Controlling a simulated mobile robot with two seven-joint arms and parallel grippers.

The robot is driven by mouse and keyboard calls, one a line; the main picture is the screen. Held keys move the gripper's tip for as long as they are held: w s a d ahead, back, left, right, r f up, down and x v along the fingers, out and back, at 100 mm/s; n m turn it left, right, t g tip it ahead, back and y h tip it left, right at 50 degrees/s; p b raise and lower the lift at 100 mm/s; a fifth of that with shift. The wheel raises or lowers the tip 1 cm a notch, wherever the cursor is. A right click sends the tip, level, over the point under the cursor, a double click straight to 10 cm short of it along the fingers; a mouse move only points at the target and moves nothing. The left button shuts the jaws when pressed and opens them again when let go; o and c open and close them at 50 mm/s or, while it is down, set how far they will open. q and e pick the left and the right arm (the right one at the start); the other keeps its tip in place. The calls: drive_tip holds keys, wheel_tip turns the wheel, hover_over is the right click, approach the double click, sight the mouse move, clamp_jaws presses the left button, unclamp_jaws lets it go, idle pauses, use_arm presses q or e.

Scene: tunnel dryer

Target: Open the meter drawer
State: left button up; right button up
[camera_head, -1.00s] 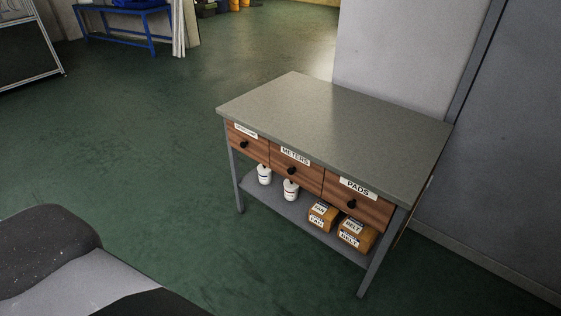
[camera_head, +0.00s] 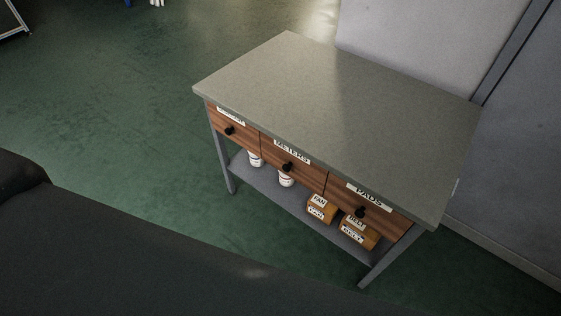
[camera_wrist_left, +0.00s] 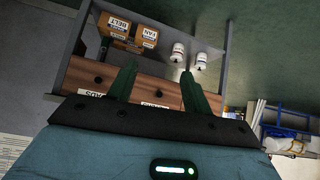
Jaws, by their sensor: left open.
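The meter drawer (camera_head: 306,178) is the middle of three wood-faced drawers under a grey tabletop, labelled METERS, with a round black knob (camera_head: 287,167). It looks shut, its face level with the neighbouring drawers. In the left wrist view, upside down, the drawer front (camera_wrist_left: 155,92) shows between my fingers. My left gripper (camera_wrist_left: 158,70) is open and empty, its two dark green fingers spread in front of the drawer row. Their distance from the knob is unclear. The head view shows neither gripper, only my dark arm at lower left.
The PADS drawer (camera_head: 375,211) is to the right, another drawer (camera_head: 232,128) to the left. The lower shelf (camera_head: 265,178) holds white bottles (camera_head: 286,178) and orange-brown boxes (camera_head: 321,208). A grey wall stands behind the table (camera_head: 330,105).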

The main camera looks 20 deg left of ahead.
use_arm(q)
drive_tip(key=w+d+f+t+h+b, duration=0.1)
drive_tip(key=w+f+t+b, duration=0.1)
drive_tip(key=w+f+b, duration=0.45)
use_arm(e)
drive_tip(key=s+f+g+b, duration=0.35)
drive_tip(key=s+f, duration=0.55)
drive_tip(key=f, duration=0.5)
use_arm(q)
drive_tip(key=m+t+h+b, duration=0.2)
drive_tip(key=t+h+b, duration=0.3)
drive_tip(key=t+b, duration=0.85)
approach(285, 170)
wheel_tip(285, 170, up, 3)
drive_tip(key=g+b, duration=0.3)
drive_tip(key=b, duration=0.1)
drive_tip(key=x, duration=0.7)
drive_tip(key=shift+w+r, duration=0.1)
drive_tip(key=shift+w, duration=0.3)
use_arm(e)
wheel_tip(285, 170, down, 14)
drive_tip(key=w+d, duration=0.1)
drive_tip(key=shift+w+d+f, duration=0.15)
drive_tip(key=shift+d+f, duration=0.05)
